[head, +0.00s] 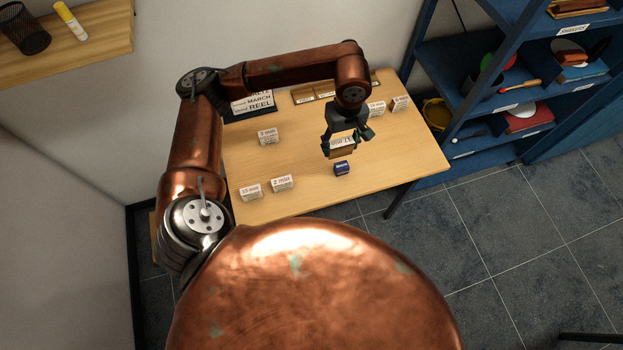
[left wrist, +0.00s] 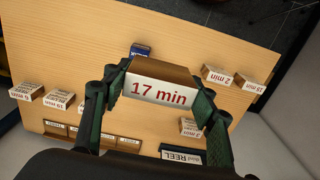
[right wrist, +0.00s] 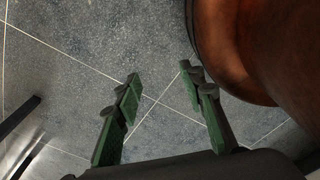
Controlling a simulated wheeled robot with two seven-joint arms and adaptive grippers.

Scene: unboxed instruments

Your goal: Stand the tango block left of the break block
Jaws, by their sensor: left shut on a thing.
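My left gripper (head: 341,141) is shut on a wooden block with a white face (left wrist: 160,91), which reads "17 min" in red in the left wrist view. It holds this block over the front right part of the table. A small dark blue block (head: 342,168) stands near the table's front edge, just in front of the held block in the head view; it also shows partly behind it in the left wrist view (left wrist: 141,49). I cannot read which blocks are tango or break. My right gripper (right wrist: 161,78) is open and empty over the floor.
White-faced minute blocks stand on the table (head: 235,157): one (head: 282,183) and another (head: 251,191) front left, one (head: 268,137) mid-left, more (head: 400,103) back right. A dark sign (head: 250,104) and labelled wooden rack (head: 303,95) are behind. Blue shelves (head: 467,100) stand right.

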